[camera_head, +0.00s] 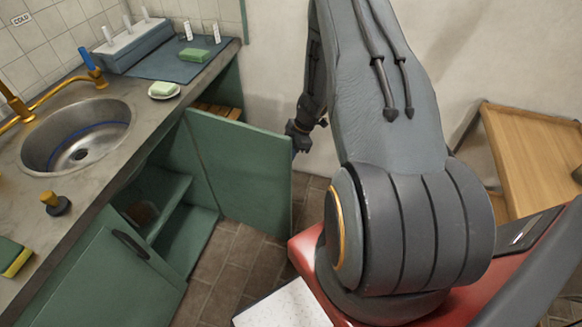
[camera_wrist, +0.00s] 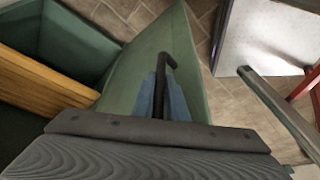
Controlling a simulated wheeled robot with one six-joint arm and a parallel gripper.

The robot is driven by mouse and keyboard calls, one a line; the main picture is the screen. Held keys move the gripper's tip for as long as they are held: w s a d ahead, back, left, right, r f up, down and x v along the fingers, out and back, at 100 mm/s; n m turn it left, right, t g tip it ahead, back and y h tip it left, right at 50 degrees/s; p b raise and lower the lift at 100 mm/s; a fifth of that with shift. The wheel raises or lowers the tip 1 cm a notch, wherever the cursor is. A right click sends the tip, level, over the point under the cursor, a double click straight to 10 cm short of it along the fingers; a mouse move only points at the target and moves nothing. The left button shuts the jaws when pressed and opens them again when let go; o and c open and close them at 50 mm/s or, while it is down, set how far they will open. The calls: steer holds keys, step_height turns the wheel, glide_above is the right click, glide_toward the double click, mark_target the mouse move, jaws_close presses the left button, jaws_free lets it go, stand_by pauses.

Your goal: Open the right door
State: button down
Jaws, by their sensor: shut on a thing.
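The right door (camera_head: 240,170) is a green cabinet door under the counter. It stands swung well out from the cabinet, with the shelved inside showing behind it. My gripper (camera_head: 300,143) is at the door's outer edge in the head view, partly hidden by the door. In the wrist view the door (camera_wrist: 125,80) runs up the middle, and its dark bar handle (camera_wrist: 167,62) lies between the blue fingertips of my gripper (camera_wrist: 160,100). The gripper is shut on this handle. The wrist housing hides the near part of the door.
The left green door (camera_head: 110,285) has a dark handle and seems shut. The counter (camera_head: 105,185) holds a round sink (camera_head: 75,135). A wooden box (camera_wrist: 45,80) sits inside the cabinet. A wooden table (camera_head: 530,150) stands at the right. Tiled floor (camera_head: 225,270) is clear before the cabinet.

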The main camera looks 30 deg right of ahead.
steer(key=shift+w+d, duration=0.1)
steer(key=shift+w, duration=0.25)
steer(key=c, duration=1.8)
jaws_free()
steer(key=shift+o, duration=0.2)
steer(key=shift+d, duration=0.1)
steer(key=b+v, duration=0.1)
steer(key=v, duration=0.6)
steer(key=shift+r+b, duration=0.3)
steer(key=shift+r, duration=0.05)
steer(key=shift+s+d, duration=0.1)
steer(key=shift+d, duration=0.15)
